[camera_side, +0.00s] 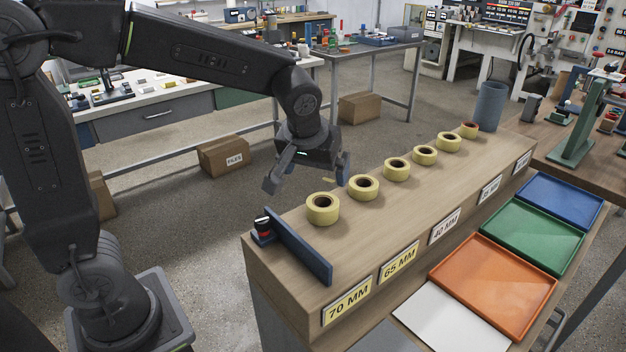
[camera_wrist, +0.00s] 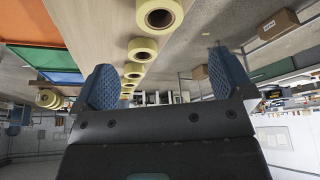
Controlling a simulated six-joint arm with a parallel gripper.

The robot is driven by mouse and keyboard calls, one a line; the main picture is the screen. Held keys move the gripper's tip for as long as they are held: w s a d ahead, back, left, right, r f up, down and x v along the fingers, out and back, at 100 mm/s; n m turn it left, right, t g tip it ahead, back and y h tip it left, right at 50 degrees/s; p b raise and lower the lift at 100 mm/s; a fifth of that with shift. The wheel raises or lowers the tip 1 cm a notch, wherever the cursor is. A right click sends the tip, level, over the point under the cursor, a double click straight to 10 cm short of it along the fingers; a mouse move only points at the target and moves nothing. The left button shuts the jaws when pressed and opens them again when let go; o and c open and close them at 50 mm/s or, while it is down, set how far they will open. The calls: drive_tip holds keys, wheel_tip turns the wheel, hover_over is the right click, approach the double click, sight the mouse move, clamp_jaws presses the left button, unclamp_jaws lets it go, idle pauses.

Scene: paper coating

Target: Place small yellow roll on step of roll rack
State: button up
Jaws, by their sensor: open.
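The roll rack (camera_side: 285,250) is a long wooden step with size labels along its front edge. Several yellow rolls stand on it in a spaced row, running from the near roll (camera_side: 323,209) to the smallest-looking one at the far end (camera_side: 469,130). I cannot tell which is the task's small yellow roll. My gripper (camera_side: 307,177) hangs above and behind the near end of the row, open and empty, apart from the rolls. In the wrist view its two blue pads (camera_wrist: 165,80) are spread wide, and the near roll (camera_wrist: 159,14) shows beyond them.
Orange (camera_side: 490,285), green (camera_side: 532,237) and blue (camera_side: 560,199) trays lie in front.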

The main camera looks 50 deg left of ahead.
drive_tip(key=s+r+m+t+h, duration=0.1)
drive_tip(key=s+m, duration=0.5)
drive_tip(key=s, duration=1.1)
drive_tip(key=shift+s+a+r+t+h, duration=0.15)
drive_tip(key=shift+s+r+t+h, duration=0.25)
drive_tip(key=shift+r+h, duration=0.25)
